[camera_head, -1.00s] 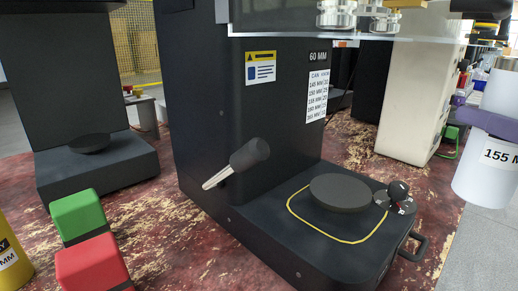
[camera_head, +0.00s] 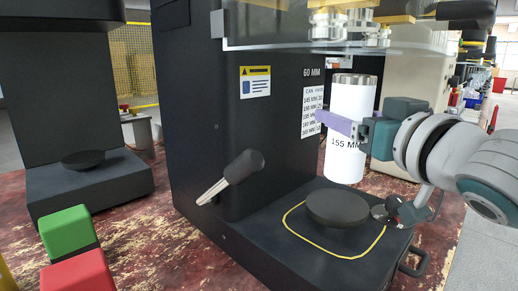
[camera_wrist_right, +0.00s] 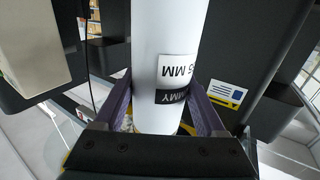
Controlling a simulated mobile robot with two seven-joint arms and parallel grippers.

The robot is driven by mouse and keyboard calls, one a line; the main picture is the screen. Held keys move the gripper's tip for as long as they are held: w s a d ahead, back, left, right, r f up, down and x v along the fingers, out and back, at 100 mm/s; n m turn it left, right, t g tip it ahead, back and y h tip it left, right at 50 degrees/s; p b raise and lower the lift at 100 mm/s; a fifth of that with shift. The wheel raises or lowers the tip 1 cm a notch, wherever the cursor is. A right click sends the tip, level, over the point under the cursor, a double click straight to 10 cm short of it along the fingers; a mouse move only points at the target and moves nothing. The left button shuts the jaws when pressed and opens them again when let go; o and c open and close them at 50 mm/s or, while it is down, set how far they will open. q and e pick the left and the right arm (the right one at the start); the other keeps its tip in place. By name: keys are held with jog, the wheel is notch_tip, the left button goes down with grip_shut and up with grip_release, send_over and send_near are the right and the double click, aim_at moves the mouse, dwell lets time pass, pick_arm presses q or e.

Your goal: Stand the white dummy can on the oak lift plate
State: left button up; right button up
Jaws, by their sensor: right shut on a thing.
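The white dummy can (camera_head: 350,100) has a grey metal top and a "155 MM" label. It is upright in the air, above the round dark lift plate (camera_head: 337,208), with a gap visible under it. The plate looks dark grey, not oak-coloured, and is bare on the machine's base, inside a yellow outline. My right gripper (camera_head: 345,125) is shut on the can, its purple fingers around the middle. In the right wrist view the can (camera_wrist_right: 168,40) stands between both fingers, with part of a black label showing. My left gripper is out of view.
A clear guard (camera_head: 290,38) with metal rollers hangs above the can. A lever (camera_head: 240,170) sticks out left of the plate, and a dark knob (camera_head: 393,208) sits at its right. Green (camera_head: 68,230) and red (camera_head: 82,272) blocks are at lower left. Another machine (camera_head: 60,110) stands behind.

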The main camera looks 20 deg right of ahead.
aim_at(343, 148)
pick_arm(q)
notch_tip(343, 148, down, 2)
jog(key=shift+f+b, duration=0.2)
jog(key=shift+b, duration=0.9)
pick_arm(e)
notch_tip(343, 148, down, 4)
jog(key=shift+f, duration=0.25)
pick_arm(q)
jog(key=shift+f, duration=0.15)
pick_arm(e)
jog(key=shift+w+f, duration=0.15)
jog(key=shift+f, duration=0.05)
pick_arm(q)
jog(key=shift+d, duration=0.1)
pick_arm(e)
jog(key=shift+r, duration=0.1)
